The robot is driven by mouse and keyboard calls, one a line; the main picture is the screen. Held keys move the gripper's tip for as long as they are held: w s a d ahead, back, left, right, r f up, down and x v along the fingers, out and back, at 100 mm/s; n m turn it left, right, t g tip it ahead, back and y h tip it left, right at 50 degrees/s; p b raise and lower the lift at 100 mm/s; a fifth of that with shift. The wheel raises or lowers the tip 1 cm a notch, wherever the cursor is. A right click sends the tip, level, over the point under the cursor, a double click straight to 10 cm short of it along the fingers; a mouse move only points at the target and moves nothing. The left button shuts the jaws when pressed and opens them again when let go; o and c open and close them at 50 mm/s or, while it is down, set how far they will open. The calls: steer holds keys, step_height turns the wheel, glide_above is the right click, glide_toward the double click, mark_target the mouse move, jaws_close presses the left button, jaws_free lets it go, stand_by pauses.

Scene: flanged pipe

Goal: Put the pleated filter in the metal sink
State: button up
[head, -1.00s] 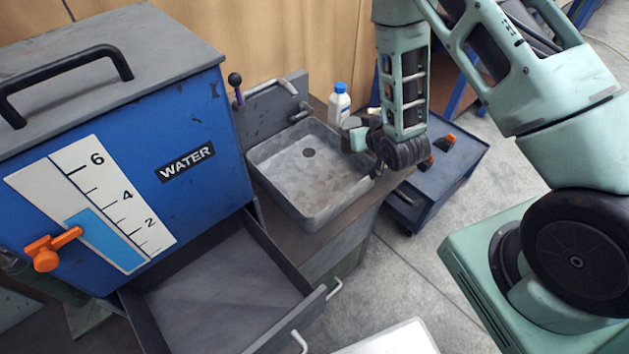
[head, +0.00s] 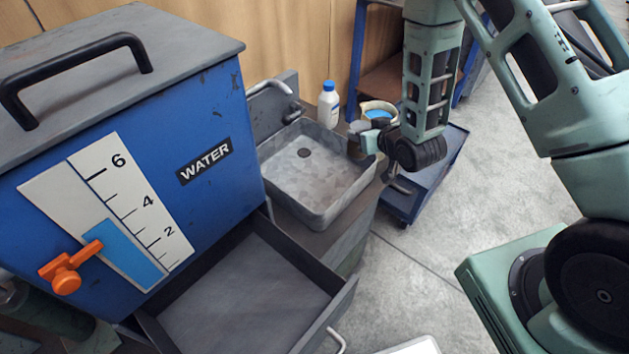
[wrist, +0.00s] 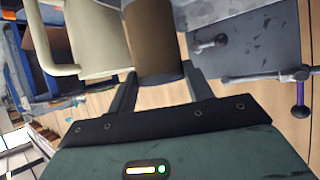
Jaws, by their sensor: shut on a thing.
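My gripper (wrist: 162,90) is shut on a brown cylinder, the pleated filter (wrist: 155,42), which shows between the two fingers in the wrist view. Its pleats cannot be made out. In the head view, my gripper is at the right rim of the metal sink (head: 300,175), and the filter is small and hard to tell from the fingers there. The sink is a grey, shallow, square basin with a dark drain. It looks empty.
A cream mug (head: 378,106) with blue inside stands close behind my gripper; it also shows beside the filter in the wrist view (wrist: 98,40). A white bottle (head: 328,106) with a blue cap stands behind the sink. The blue water tank (head: 130,180) and open drawer (head: 245,290) are left and in front.

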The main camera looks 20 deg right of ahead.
steer(key=w+a+n+g+y+b, duration=0.35)
steer(key=a+n+y+b, duration=0.4)
steer(key=b, duration=0.55)
steer(key=shift+h, duration=0.25)
steer(key=f, duration=0.3)
steer(key=f+b, duration=0.1)
steer(key=f, duration=0.2)
steer(key=a+f+b, duration=0.1)
steer(key=f, duration=0.1)
steer(key=shift+w+f, duration=0.1)
steer(key=shift+f, duration=0.3)
steer(key=shift+f+b, duration=0.1)
steer(key=shift+b, duration=0.25)
steer(key=o, duration=1)
